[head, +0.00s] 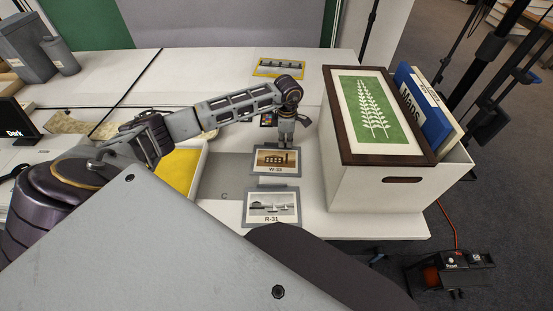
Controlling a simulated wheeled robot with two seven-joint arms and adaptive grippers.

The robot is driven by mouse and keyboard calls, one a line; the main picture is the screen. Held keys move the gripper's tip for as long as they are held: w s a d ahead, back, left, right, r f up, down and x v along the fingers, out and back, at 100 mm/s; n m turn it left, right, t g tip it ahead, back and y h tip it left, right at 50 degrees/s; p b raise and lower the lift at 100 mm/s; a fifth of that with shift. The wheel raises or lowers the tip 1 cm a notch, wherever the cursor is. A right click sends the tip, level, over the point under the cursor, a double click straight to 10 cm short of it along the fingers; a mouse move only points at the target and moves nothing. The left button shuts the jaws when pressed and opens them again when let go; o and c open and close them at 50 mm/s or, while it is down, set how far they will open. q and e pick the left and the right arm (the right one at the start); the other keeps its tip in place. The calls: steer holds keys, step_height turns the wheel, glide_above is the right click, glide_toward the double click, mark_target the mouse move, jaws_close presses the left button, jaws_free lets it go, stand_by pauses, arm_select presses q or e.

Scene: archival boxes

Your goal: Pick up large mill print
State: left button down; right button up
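A print labelled W-33 (276,169) shows a sepia building with chimneys, which looks like the mill, in a grey mount on the white table. My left gripper (285,144) points down at the far edge of this print. Its fingers are small here, and I cannot tell whether they are open or touch the mount. A second print, R-31 (271,206), with a pale scene in a grey mount, lies nearer to me. My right gripper is not in view.
A white box (374,197) with a dark-framed green leaf print (371,109) on top stands to the right, with a blue Maps folder (424,107) in it. A yellow-framed print (279,68) lies farther back. A tray with a yellow bottom (179,170) is at left.

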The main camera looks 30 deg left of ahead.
arm_select(q)
step_height(320, 180, up, 10)
stand_by(0.9)
steer(key=shift+s+f, duration=0.1)
stand_by(0.6)
